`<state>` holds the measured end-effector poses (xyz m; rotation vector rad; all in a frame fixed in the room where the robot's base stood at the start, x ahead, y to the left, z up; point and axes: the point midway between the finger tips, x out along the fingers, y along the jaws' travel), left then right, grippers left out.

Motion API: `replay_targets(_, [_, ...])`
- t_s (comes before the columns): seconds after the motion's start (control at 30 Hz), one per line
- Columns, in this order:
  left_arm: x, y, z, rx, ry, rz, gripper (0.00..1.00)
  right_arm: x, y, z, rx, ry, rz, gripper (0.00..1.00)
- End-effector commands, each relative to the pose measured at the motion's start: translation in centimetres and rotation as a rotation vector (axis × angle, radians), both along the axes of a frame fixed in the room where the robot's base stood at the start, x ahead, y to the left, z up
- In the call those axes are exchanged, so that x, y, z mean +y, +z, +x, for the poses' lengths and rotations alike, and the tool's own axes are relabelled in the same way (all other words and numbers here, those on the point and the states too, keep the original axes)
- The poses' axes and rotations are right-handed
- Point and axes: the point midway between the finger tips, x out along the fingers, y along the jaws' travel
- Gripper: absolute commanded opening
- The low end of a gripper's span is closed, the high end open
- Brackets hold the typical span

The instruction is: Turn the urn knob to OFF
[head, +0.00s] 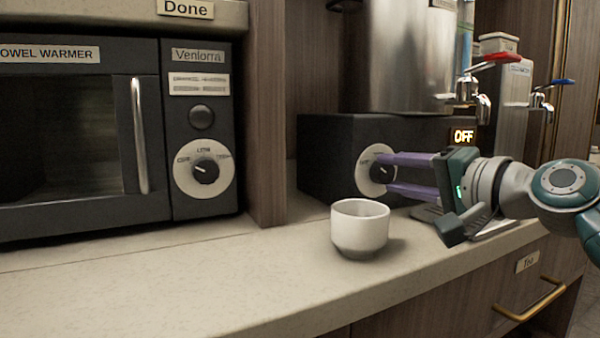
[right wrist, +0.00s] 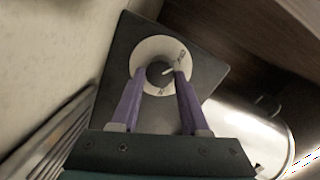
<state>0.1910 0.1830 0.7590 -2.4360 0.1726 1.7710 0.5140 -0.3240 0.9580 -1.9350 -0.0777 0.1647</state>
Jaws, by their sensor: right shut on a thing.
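The urn (head: 395,55) is a steel cylinder on a dark box base (head: 325,160). Its black knob (head: 381,172) sits on a white round dial (head: 364,182) on the base's front. My right gripper (head: 385,174) reaches in from the right with purple fingers, shut on the knob. In the right wrist view the knob (right wrist: 158,73) lies between the two fingertips (right wrist: 160,80), which partly cover the dial (right wrist: 153,45). My left gripper is not in view.
A white cup (head: 359,228) stands on the counter (head: 250,290) in front of the urn base. A towel warmer (head: 100,150) with its own dial stands at left. Red-handled (head: 490,60) and blue-handled (head: 560,82) taps are at right.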

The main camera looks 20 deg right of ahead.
Motion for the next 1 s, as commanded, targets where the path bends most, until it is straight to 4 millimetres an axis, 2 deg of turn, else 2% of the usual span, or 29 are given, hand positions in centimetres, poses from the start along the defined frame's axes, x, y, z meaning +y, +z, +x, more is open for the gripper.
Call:
replay_targets(0.3, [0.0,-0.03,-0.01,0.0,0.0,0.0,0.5,0.05,0.0,-0.01,-0.006,0.001,-0.097,0.0])
replay_targets(0.77, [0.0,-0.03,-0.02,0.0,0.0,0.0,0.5,0.05,0.0,0.0,-0.007,0.0,-0.11,0.0])
replay_targets(0.8, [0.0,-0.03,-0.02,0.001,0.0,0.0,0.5,0.05,0.0,0.0,-0.007,0.0,-0.11,0.47])
replay_targets(1.0, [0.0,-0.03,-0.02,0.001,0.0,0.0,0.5,0.05,0.01,0.0,-0.008,0.001,-0.108,0.7])
